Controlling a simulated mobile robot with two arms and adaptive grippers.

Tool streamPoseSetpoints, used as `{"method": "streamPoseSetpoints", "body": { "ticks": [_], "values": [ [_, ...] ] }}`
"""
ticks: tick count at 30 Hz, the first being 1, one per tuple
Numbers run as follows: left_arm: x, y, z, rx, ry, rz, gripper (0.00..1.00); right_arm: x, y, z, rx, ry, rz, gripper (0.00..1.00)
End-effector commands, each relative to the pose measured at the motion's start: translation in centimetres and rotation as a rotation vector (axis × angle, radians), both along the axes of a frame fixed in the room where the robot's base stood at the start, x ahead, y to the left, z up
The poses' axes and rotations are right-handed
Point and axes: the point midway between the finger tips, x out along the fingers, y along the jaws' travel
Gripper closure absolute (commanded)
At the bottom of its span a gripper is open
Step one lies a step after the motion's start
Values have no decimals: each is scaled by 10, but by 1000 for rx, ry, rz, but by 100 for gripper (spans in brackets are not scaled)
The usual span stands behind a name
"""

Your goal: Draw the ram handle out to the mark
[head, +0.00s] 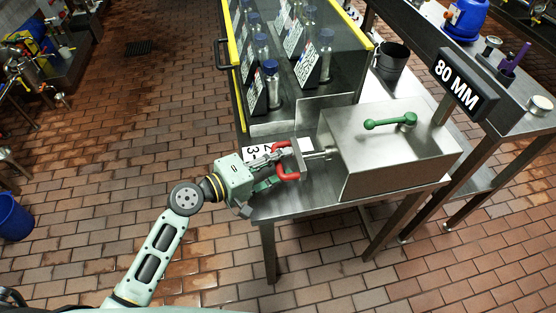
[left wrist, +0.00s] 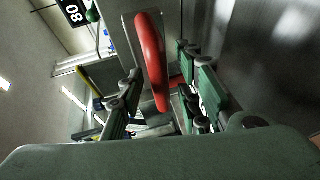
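The ram handle is a red U-shaped grip (head: 287,175) on a metal rod at the left face of a steel box (head: 385,165). In the left wrist view the red handle (left wrist: 152,60) runs between the fingers. My left gripper (head: 270,163) is at the handle's left side. Its fingers (left wrist: 163,105) are apart, one on each side of the handle, with visible gaps. A white scale plate with digits (head: 258,151) lies beside the gripper, partly hidden by it. A sign reading 80 MM (head: 463,84) stands behind the box. My right gripper is not in view.
A green lever (head: 390,122) sits on top of the box. The steel table (head: 330,205) carries the box. Behind is a yellow-edged glass case (head: 345,60) with bottles. A black cup (head: 390,62) stands behind the box.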

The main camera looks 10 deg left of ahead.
Motion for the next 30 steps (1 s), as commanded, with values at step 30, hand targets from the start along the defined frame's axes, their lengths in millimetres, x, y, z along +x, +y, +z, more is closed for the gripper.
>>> {"method": "streamPoseSetpoints", "body": {
  "ticks": [30],
  "values": [
    [-78,89,23,0,0,0,68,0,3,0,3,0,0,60]
  ]
}}
